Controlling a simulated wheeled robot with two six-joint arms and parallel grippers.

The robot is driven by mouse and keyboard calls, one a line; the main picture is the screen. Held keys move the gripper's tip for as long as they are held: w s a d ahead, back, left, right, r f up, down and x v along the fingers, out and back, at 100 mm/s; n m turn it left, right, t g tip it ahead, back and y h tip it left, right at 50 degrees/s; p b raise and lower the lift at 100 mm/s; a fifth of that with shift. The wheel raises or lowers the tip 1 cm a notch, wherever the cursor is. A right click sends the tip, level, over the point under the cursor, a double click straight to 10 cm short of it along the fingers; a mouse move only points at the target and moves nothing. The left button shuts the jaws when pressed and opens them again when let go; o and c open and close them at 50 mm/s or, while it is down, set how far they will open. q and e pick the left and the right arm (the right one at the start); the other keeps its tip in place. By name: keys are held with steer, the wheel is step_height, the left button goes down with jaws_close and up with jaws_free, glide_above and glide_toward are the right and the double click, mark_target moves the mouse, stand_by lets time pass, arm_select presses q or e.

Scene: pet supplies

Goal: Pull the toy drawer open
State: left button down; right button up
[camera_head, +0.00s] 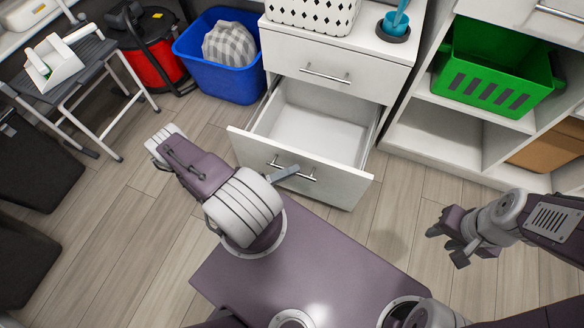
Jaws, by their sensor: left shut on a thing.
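The white lower drawer (345,182) of the white cabinet stands pulled well out, and its inside (315,125) looks empty. Its metal bar handle (307,177) is on the front panel, partly covered by my gripper. My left gripper (287,172) is at the drawer front, shut on the handle. My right gripper (446,246) hangs over the floor at the right, apart from the drawer, with its fingers spread and nothing between them.
The upper drawer (326,75) is shut. A blue bin (205,78) with a checked bundle stands left of the cabinet. A shelf unit with a green crate (497,75) stands at the right. Bare wooden floor (130,235) lies at the left.

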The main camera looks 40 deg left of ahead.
arm_select(q)
steer(key=shift+s, duration=0.35)
arm_select(e)
steer(key=shift+s+d, duration=0.1)
steer(key=shift+s, duration=0.25)
arm_select(q)
steer(key=c, duration=1.5)
jaws_free()
steer(key=p+v, duration=0.1)
steer(key=v, duration=0.8)
steer(key=shift+p, duration=0.35)
arm_select(e)
steer(key=shift+r, duration=0.8)
